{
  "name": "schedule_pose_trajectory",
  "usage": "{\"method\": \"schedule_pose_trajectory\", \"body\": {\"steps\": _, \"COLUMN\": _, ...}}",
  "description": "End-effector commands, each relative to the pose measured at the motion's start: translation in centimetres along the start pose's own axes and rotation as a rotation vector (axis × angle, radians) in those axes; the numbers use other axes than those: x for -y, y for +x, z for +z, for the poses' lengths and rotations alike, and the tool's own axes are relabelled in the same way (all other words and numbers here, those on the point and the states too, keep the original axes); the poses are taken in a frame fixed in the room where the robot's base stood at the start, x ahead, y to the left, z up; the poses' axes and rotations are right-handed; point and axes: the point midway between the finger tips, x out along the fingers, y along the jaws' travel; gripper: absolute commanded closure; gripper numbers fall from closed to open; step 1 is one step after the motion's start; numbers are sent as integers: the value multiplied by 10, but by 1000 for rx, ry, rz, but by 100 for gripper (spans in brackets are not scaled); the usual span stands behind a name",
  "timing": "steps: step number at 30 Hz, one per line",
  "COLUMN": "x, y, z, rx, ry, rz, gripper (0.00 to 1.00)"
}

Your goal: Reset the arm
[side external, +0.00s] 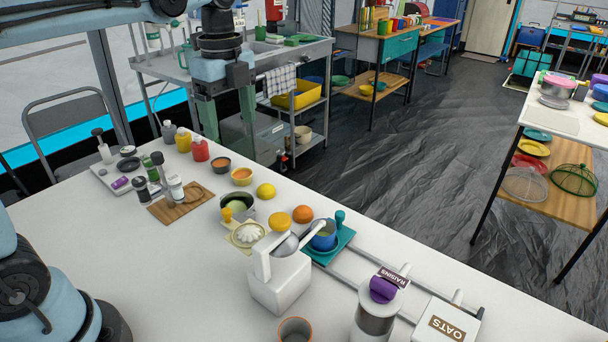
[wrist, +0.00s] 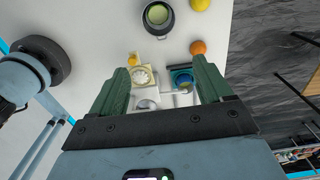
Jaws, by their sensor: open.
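My gripper (side external: 229,132) hangs above the back of the white table in the side external view, its two green fingers spread apart with nothing between them. In the wrist view my gripper (wrist: 162,75) also shows open. Beyond its fingers the wrist view shows a juicer with a pale ribbed cone (wrist: 142,76) and a blue cup on a teal stand (wrist: 182,78). The gripper is well above the table and touches nothing that I can see.
The white table (side external: 130,270) holds a white press (side external: 280,283), an orange (side external: 303,214), a lemon (side external: 266,191), an oats dispenser (side external: 447,320) and a raisins dispenser (side external: 375,318). Sauce bottles (side external: 200,149) stand at the back. The table's left front is clear.

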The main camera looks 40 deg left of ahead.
Motion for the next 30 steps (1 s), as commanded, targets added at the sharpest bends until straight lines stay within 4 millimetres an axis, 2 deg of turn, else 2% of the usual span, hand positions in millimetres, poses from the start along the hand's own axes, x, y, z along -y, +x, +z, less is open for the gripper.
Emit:
{"method": "schedule_pose_trajectory", "body": {"steps": 5, "x": -2, "y": 1, "z": -1, "rx": 1, "ry": -26, "rz": -11, "gripper": 21}}
{"method": "schedule_pose_trajectory", "body": {"steps": 8, "x": -8, "y": 4, "z": -3, "rx": 0, "ry": -121, "rz": -49, "gripper": 21}}
{"method": "schedule_pose_trajectory", "body": {"steps": 16, "x": -41, "y": 30, "z": -14, "rx": -80, "ry": -666, "rz": -263, "gripper": 21}}
{"method": "schedule_pose_trajectory", "body": {"steps": 24, "x": -72, "y": 66, "z": -23, "rx": -303, "ry": -1217, "rz": -435, "gripper": 21}}
{"method": "schedule_pose_trajectory", "body": {"steps": 30, "x": -83, "y": 85, "z": -26, "rx": -448, "ry": -1457, "rz": -481, "gripper": 21}}
